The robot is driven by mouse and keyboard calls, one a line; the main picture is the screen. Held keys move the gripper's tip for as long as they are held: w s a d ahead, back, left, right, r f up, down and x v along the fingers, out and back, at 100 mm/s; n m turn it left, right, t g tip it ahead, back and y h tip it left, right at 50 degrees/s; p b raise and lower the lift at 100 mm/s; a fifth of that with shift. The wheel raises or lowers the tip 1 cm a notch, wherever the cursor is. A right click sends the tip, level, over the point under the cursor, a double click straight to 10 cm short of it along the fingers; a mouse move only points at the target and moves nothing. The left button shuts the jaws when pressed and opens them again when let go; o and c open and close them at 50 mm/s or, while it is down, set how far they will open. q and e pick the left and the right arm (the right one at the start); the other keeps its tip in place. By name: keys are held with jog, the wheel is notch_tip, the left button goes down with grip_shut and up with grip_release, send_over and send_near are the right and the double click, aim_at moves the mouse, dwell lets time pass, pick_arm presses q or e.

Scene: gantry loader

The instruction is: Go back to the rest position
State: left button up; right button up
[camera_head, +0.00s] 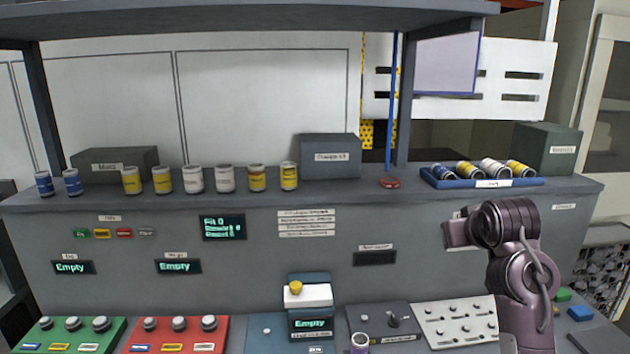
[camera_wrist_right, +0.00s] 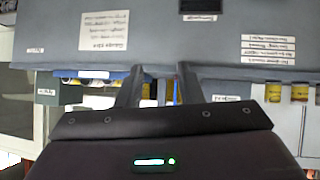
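My right arm rises at the right of the head view, with its wrist and right gripper (camera_head: 456,234) in front of the grey console (camera_head: 330,275). In the right wrist view the two dark fingers of the right gripper (camera_wrist_right: 160,72) stand apart with nothing between them. The gripper is clear of the cans and of the panel controls. My left gripper and left arm are not in view.
Yellow, white and blue cans stand along the shelf (camera_head: 330,193). A blue tray (camera_head: 480,185) holds several lying cans. Below are a green panel (camera_head: 60,340), a red panel (camera_head: 178,341) and a white knob panel (camera_head: 452,322).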

jog(key=s+a+f+n+g, duration=0.1)
jog(key=s+a+f+g, duration=0.15)
jog(key=s+f, duration=0.7)
jog(key=s+a+f+g, duration=0.25)
jog(key=s+f, duration=0.45)
jog(key=f, duration=0.6)
jog(key=s+a+f+g+y, duration=0.1)
jog(key=s+a+f, duration=0.15)
jog(key=s, duration=0.65)
jog(key=s+a+f+g+y, duration=0.15)
jog(key=s+f, duration=0.25)
jog(key=s, duration=0.5)
notch_tip(320, 180, down, 35)
jog(key=s+g+b, duration=0.1)
jog(key=b, duration=0.5)
jog(key=s+d+f+b, duration=0.1)
jog(key=s+f+b, duration=0.1)
jog(key=s+f, duration=0.8)
jog(key=s+d+f+n+g+h+b, duration=0.1)
jog(key=s+d+f+b, duration=0.1)
jog(key=s+f, duration=0.8)
notch_tip(320, 180, down, 4)
jog(key=shift+r+b, duration=0.1)
jog(key=shift+b, duration=0.3)
jog(key=shift+d, duration=0.1)
